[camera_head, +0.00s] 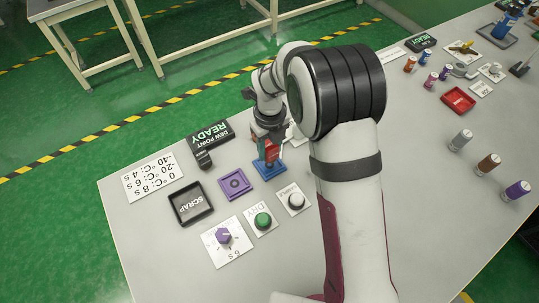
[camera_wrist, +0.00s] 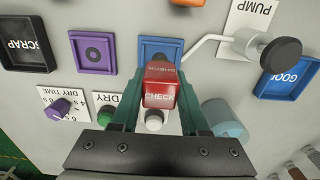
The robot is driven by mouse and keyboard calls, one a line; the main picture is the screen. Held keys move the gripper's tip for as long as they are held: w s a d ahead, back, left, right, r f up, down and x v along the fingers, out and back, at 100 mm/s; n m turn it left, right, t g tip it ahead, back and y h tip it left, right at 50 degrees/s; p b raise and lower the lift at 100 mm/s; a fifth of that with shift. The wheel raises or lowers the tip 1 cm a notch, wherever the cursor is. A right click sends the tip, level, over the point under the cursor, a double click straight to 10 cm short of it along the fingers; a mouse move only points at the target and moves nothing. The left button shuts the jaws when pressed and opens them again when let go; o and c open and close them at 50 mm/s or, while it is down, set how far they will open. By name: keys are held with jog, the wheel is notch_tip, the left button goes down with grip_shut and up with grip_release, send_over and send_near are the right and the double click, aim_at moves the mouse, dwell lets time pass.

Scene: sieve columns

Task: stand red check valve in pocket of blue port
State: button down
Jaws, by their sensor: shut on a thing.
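The red check valve (camera_wrist: 159,84) is a red block marked CHECK, gripped between the green fingers of my gripper (camera_wrist: 158,102). In the head view the red valve (camera_head: 271,153) shows below my gripper (camera_head: 269,142), upright and just over the blue port (camera_head: 268,168). In the wrist view the blue port (camera_wrist: 160,45) shows behind the valve, which hides its lower part and most of its pocket. I cannot tell whether the valve's lower end touches the port or is above it.
A purple port (camera_head: 233,184) and a black SCRAP tray (camera_head: 190,202) lie to the left. Green (camera_head: 263,221) and white (camera_head: 296,201) buttons stand in front. A pump handle (camera_wrist: 245,42), a teal cylinder (camera_wrist: 226,117) and a blue GOOD tray (camera_wrist: 288,78) are to the right in the wrist view.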

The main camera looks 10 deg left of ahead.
aim_at(269, 157)
jog(key=shift+a+f, duration=0.1)
jog(key=shift+f, duration=1.85)
jog(key=shift+f, duration=0.1)
jog(key=shift+c, duration=2)
grip_release()
